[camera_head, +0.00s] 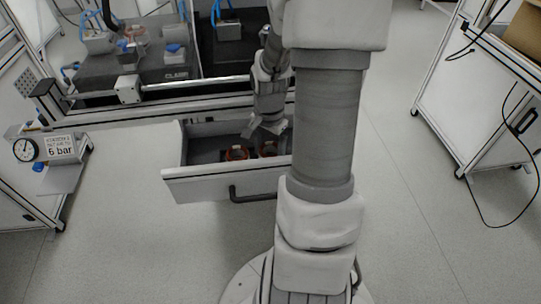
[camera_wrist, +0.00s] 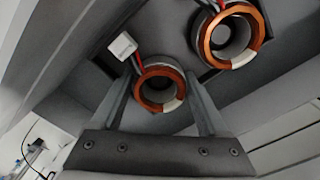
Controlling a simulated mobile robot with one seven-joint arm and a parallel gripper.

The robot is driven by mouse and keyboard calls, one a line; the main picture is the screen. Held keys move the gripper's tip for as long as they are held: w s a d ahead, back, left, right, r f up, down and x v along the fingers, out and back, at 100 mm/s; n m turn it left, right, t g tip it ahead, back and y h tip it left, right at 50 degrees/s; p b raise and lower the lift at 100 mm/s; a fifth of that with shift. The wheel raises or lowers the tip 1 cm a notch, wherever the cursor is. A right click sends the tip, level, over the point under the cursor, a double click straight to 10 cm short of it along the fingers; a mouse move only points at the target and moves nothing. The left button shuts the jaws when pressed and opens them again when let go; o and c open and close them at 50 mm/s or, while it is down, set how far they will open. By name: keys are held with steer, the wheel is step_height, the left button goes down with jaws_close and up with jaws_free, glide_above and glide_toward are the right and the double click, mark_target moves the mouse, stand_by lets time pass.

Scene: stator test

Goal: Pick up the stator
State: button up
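Two stators with copper-orange windings sit in an open drawer. In the wrist view, one stator (camera_wrist: 160,87) is at the centre, with a white connector (camera_wrist: 122,46) and red wires beside it. The other stator (camera_wrist: 231,37) is at the upper right. My gripper (camera_wrist: 160,80) is open, with one finger on each side of the central stator. Contact cannot be told. In the head view, my gripper (camera_head: 265,128) is over the drawer, partly hidden by my arm.
The drawer (camera_head: 222,184) has a white front and a dark handle (camera_head: 252,194). Its walls stand close around the stators. A rail (camera_head: 195,83) and bench lie behind it. A pressure gauge (camera_head: 26,150) is at left, a white cabinet (camera_head: 470,110) at right. Floor in front is clear.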

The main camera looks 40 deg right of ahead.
jaws_close()
